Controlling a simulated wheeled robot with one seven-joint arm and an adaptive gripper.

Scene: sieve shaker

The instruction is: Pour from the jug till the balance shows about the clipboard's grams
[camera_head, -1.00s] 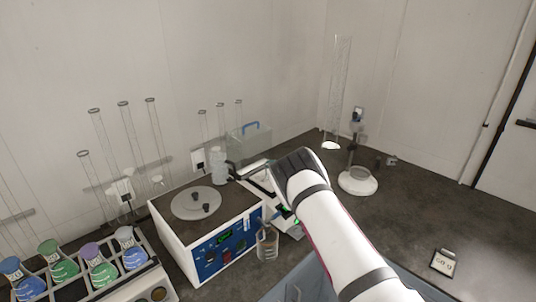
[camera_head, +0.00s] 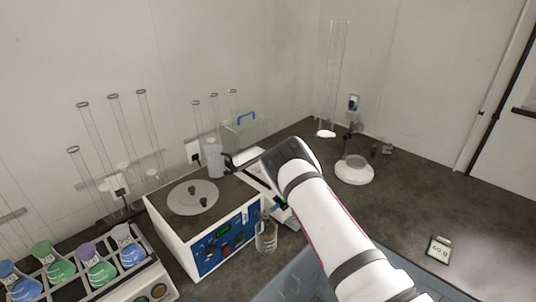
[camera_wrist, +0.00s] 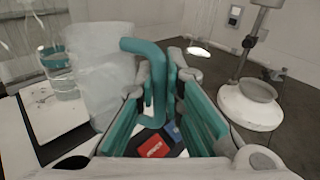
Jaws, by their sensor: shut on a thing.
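My gripper (camera_wrist: 166,85) is shut on the jug's handle, which runs down between the teal fingers. The jug looks nearly upright. The balance's reading is not visible. The clipboard (camera_head: 438,248) lies at the right; its figure looks like 60 g, but is small.
The sieve shaker (camera_head: 200,235) stands left of my arm, with a glass jug-like vessel (camera_head: 266,235) beside it. A flask rack (camera_head: 110,285) is at lower left. A white-based stand (camera_head: 354,172) and tall cylinder (camera_head: 333,80) are behind right. The right counter is mostly clear.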

